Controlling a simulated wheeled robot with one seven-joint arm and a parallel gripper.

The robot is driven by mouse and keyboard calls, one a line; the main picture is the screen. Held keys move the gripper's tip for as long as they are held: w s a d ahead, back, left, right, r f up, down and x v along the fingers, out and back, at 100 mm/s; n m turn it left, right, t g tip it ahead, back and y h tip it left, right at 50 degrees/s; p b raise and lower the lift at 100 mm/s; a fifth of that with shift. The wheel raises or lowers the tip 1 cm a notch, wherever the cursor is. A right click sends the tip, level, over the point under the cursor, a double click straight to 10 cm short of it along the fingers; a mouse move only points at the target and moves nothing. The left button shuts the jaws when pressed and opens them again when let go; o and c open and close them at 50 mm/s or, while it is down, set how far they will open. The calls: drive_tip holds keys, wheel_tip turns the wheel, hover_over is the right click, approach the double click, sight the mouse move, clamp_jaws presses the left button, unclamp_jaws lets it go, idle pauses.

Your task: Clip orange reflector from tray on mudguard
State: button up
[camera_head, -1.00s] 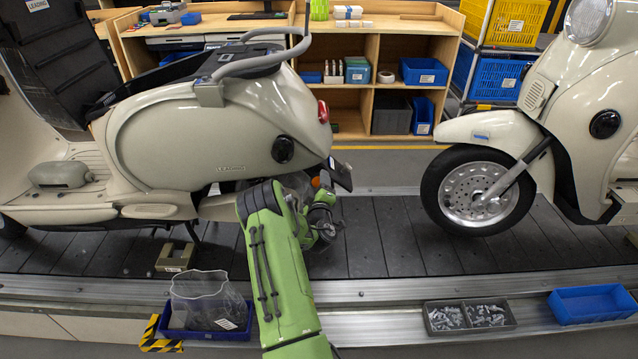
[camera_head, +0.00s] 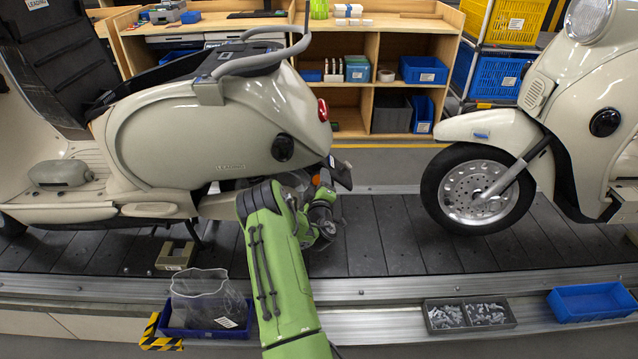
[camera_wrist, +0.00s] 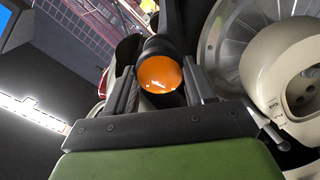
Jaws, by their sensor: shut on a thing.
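The orange reflector (camera_wrist: 160,74) is a round, glossy disc between the two fingers of my gripper (camera_wrist: 158,88) in the wrist view. My gripper is shut on it. A dark rounded part shows directly behind the disc. In the head view the reflector (camera_head: 316,181) is a small orange spot beside the black mudguard (camera_head: 341,174), under the tail of the left cream scooter (camera_head: 215,130). My gripper (camera_head: 323,192) is there too, partly hidden by my wrist. I cannot tell whether the reflector touches the mudguard or is seated on it.
A blue tray (camera_head: 246,329) with a clear bag (camera_head: 200,298) lies at the front left. A grey bin of small metal parts (camera_head: 468,328) and another blue tray (camera_head: 592,317) lie at the front right. A second scooter's front wheel (camera_head: 478,190) stands to the right on the slat conveyor (camera_head: 385,240).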

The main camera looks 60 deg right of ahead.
drive_tip(key=shift+d, duration=0.1)
drive_tip(key=shift+p+x, duration=0.4)
drive_tip(key=shift+x, duration=1.1)
drive_tip(key=shift+w+d, duration=0.1)
idle(0.5)
drive_tip(key=o, duration=1.1)
